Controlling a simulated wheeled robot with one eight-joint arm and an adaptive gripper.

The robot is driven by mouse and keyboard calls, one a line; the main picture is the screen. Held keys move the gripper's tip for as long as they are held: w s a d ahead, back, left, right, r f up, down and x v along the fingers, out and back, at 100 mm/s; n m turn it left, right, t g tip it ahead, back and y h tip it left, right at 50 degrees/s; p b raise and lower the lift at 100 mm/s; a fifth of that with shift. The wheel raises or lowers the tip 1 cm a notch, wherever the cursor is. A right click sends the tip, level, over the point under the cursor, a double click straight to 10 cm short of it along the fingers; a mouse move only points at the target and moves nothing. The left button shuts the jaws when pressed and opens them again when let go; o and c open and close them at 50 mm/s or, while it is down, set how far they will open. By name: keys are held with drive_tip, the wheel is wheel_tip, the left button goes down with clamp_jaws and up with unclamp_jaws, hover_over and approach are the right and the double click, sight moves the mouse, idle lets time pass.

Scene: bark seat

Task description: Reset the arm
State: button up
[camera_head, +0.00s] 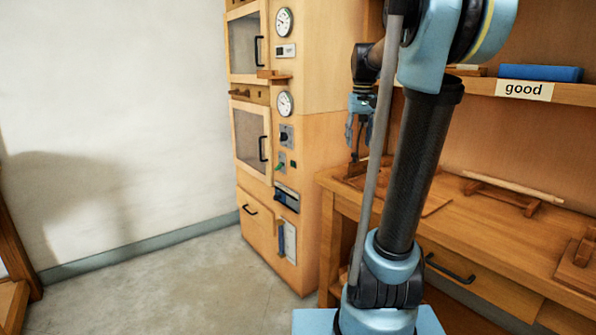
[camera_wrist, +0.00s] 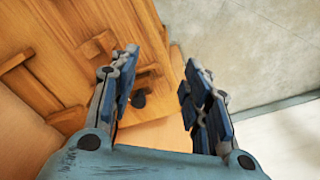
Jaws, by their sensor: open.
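My arm rises from its base in the head view, with a black tube and light blue joints. My gripper (camera_head: 359,118) hangs at the far side of the arm, in front of the wooden cabinet and above the workbench's left end. The wooden workbench (camera_wrist: 60,65) lies below and to the left of the fingers, and bare floor shows at the upper right.
A tall wooden cabinet (camera_head: 320,145) with gauges and glazed doors stands behind my gripper. The workbench (camera_head: 480,225) runs to the right, with a pale rod on a wooden stand (camera_head: 505,189). A shelf labelled "good" holds a blue block (camera_head: 541,73). The floor (camera_head: 180,295) at left is clear.

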drive_tip(key=s+a+f+t, duration=0.1)
drive_tip(key=s+a+f, duration=0.1)
drive_tip(key=s+f, duration=2.2)
drive_tip(key=shift+s+a+f+t, duration=0.3)
drive_tip(key=shift+s+f, duration=0.05)
drive_tip(key=shift+s, duration=0.85)
drive_tip(key=shift+w+f, duration=0.2)
drive_tip(key=shift+w, duration=0.2)
drive_tip(key=shift+c, duration=0.4)
drive_tip(key=shift+c, duration=0.9)
drive_tip(key=shift+s, duration=0.15)
